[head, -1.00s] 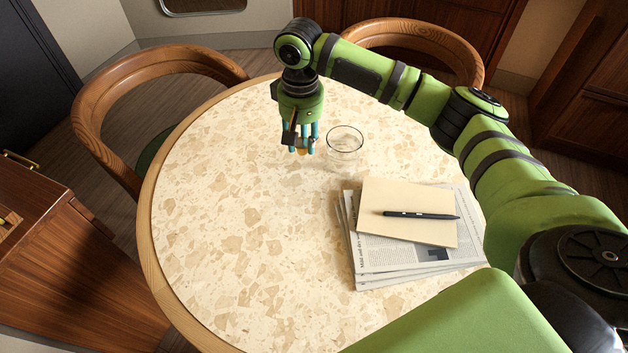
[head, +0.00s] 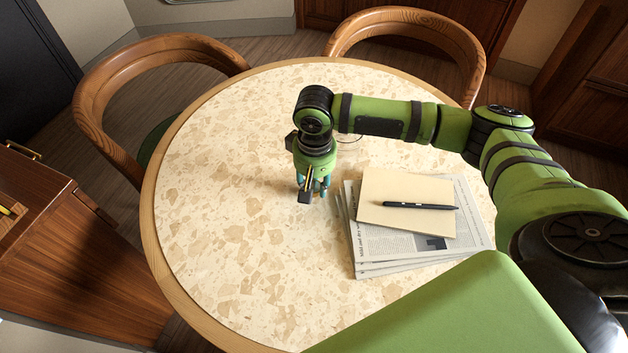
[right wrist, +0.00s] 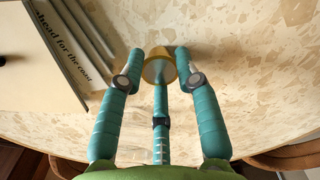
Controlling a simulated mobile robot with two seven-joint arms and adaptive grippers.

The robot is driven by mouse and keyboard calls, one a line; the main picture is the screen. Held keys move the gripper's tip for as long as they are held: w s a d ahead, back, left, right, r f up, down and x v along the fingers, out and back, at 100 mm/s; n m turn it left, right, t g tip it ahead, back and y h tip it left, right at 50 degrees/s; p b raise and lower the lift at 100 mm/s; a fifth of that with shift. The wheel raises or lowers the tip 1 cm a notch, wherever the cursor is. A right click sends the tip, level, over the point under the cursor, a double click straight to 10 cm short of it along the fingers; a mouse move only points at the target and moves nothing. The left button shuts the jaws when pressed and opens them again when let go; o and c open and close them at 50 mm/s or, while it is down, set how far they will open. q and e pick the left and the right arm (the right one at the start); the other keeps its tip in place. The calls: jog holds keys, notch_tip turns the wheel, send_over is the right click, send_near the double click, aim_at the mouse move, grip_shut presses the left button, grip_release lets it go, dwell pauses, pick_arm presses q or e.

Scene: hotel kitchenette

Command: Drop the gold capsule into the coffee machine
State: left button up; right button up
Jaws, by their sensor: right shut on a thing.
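My right gripper (head: 313,188) is over the round table, just left of the stack of newspapers. In the right wrist view its teal fingers (right wrist: 158,65) are shut on the gold capsule (right wrist: 156,71), which sits between the fingertips. In the head view the capsule is hidden by the gripper. The coffee machine is not in view, and neither is my left gripper.
The round table (head: 230,270) has newspapers (head: 385,250), a tan notebook (head: 400,183) and a black pen (head: 420,206) on it. A clear glass (head: 352,138) is mostly hidden behind my right arm. Two wooden chairs stand at the far side. The table's left and front are clear.

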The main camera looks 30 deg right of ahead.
jog(key=o, duration=0.7)
jog(key=shift+f, duration=0.1)
